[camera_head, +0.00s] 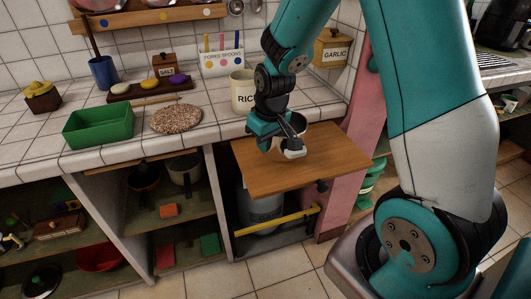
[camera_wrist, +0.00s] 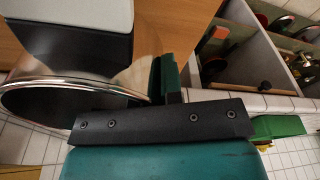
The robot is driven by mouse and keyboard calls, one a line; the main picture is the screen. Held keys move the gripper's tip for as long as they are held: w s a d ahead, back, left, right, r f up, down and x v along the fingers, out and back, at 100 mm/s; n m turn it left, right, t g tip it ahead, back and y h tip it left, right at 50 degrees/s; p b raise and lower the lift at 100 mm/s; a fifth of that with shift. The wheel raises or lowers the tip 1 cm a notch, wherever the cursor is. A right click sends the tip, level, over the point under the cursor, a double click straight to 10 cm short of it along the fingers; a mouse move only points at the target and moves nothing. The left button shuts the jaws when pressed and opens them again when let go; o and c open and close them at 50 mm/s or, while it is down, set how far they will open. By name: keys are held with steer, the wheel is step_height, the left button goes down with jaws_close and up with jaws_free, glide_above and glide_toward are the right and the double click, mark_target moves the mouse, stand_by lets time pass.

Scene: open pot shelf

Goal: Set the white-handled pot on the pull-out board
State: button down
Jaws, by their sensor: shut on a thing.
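The steel pot (camera_head: 299,122) is at my gripper (camera_head: 281,142), over the back part of the wooden pull-out board (camera_head: 262,178). In the wrist view the pot (camera_wrist: 141,74) shows its shiny rim and dark inside at the left, by my gripper's dark bar. My gripper is shut on the pot. A pale block on a dark part (camera_head: 294,154) shows beside the pot; I cannot tell if it is the white handle or a fingertip. The pot looks upright. Whether its base touches the board is hidden.
The board's front and left are bare. A cream rice canister (camera_head: 243,92) stands on the counter just behind the board. A green tray (camera_head: 98,127) and a round speckled mat (camera_head: 176,118) lie to the left. A pink post (camera_head: 358,110) rises at the right.

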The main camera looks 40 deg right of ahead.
steer(key=shift+f, duration=1.7)
steer(key=shift+f, duration=0.15)
steer(key=c, duration=1.3)
jaws_free()
step_height(320, 180, up, 12)
steer(key=s, duration=0.2)
steer(key=s+a+r+n+y, duration=0.1)
steer(key=s+a+r+n, duration=0.1)
steer(key=s+a, duration=0.3)
steer(key=s+a+r+n+g+y, duration=0.1)
steer(key=s+a+r, duration=0.2)
steer(key=s+a, duration=0.3)
steer(key=s+a+r+n+y, duration=0.2)
steer(key=s+a+r, duration=0.1)
steer(key=s+a, duration=0.3)
steer(key=shift+s+a+r+n+g+p, duration=0.1)
steer(key=shift+s+a+n+g+p, duration=0.1)
steer(key=shift+s, duration=0.3)
steer(key=shift+s+a+n+g+p, duration=0.1)
steer(key=shift+s+g+p, duration=0.1)
steer(key=shift+s, duration=0.3)
